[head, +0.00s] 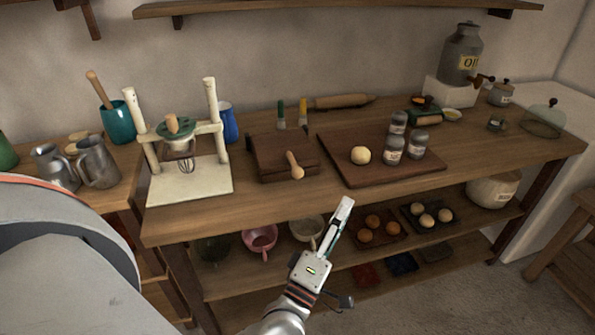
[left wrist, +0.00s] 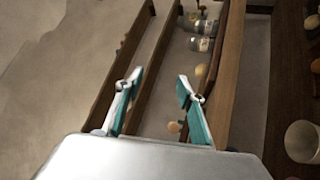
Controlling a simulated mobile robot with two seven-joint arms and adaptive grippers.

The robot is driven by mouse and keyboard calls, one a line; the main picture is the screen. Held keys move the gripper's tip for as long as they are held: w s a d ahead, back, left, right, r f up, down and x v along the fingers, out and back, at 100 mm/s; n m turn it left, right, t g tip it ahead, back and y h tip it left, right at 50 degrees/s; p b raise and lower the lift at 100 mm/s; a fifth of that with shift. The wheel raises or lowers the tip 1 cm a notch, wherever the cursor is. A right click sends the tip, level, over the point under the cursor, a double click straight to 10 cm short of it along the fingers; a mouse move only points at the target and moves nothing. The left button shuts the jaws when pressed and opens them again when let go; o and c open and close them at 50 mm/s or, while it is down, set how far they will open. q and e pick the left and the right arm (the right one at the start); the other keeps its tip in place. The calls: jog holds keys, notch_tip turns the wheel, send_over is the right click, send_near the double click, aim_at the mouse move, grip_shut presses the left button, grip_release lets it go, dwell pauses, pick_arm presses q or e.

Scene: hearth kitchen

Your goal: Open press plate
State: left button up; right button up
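The wooden press (head: 270,152) sits on the worktop, left of the middle in the head view. Its top plate lies flat, and a pale wooden handle (head: 294,166) sticks out at its front. My left gripper (head: 341,213) is in front of the worktop edge, lower than and to the right of the press, touching nothing that I can see. In the left wrist view its fingers (left wrist: 158,90) stand apart with nothing between them. My right gripper is not in view.
A dark board (head: 380,170) with a dough ball (head: 361,155) and several grey jars lies right of the press. A white mixer stand (head: 190,180) is on its left. A rolling pin (head: 340,101) lies behind. Bowls and trays fill the shelf below.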

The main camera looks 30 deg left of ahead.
pick_arm(q)
jog(key=w+a+r+n+g+y, duration=0.2)
jog(key=a+r+n+y, duration=0.4)
jog(key=n+y, duration=0.65)
jog(key=a+f+n+g+b, duration=0.1)
jog(key=a+f+n+g, duration=0.2)
jog(key=n, duration=0.6)
jog(key=n+g+b, duration=0.1)
jog(key=n+g, duration=0.5)
jog(key=n, duration=0.4)
send_near(295, 165)
jog(key=shift+w+a+f+y, duration=0.25)
jog(key=shift+w+a+f, duration=0.1)
jog(key=shift+w+a, duration=0.4)
jog(key=shift+w+f, duration=0.15)
jog(key=shift+f, duration=0.05)
jog(key=shift+w+a+n, duration=0.25)
jog(key=shift+a, duration=0.1)
jog(key=x, duration=0.6)
jog(key=shift+w+a, duration=0.25)
jog(key=shift+a, duration=0.05)
grip_shut()
jog(key=shift+f, duration=0.1)
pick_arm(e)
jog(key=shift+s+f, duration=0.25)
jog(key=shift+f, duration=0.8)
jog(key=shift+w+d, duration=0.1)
